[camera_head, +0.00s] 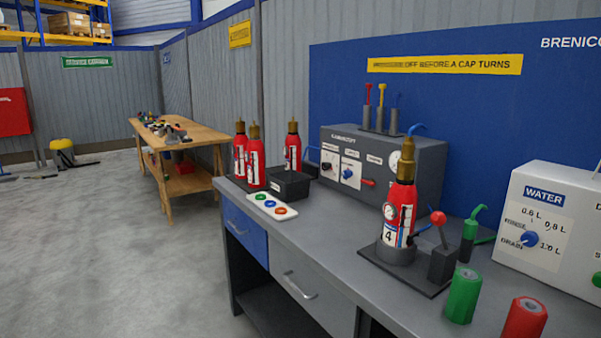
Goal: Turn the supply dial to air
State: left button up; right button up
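A grey panel unit (425,180) stands at the back of the bench against the blue board. Neither of my grippers is in view.
An extinguisher marked 4 (399,215) stands upright in a holder on the grey bench (325,238). Several extinguishers, a black bin (290,186) and a button tray (272,207) are at left. A white WATER unit (570,215) and green (463,295) and red (525,318) cylinders are at right.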

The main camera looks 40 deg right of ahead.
aim_at(347, 174)
jog(key=i+j+z, duration=0.1)
jog(key=i+z, duration=0.3)
jog(key=i+j+z, duration=0.3)
jog(key=i+z, duration=0.15)
jog(key=i, duration=0.15)
jog(key=i+j+z, duration=0.2)
jog(key=z, duration=0.25)
jog(key=i+j+z, duration=0.25)
jog(key=z, duration=0.25)
jog(key=i+j+z, duration=0.1)
jog(key=j+z, duration=0.35)
jog(key=i+j+z, duration=0.1)
jog(key=j+z, duration=0.35)
jog(key=l, duration=0.15)
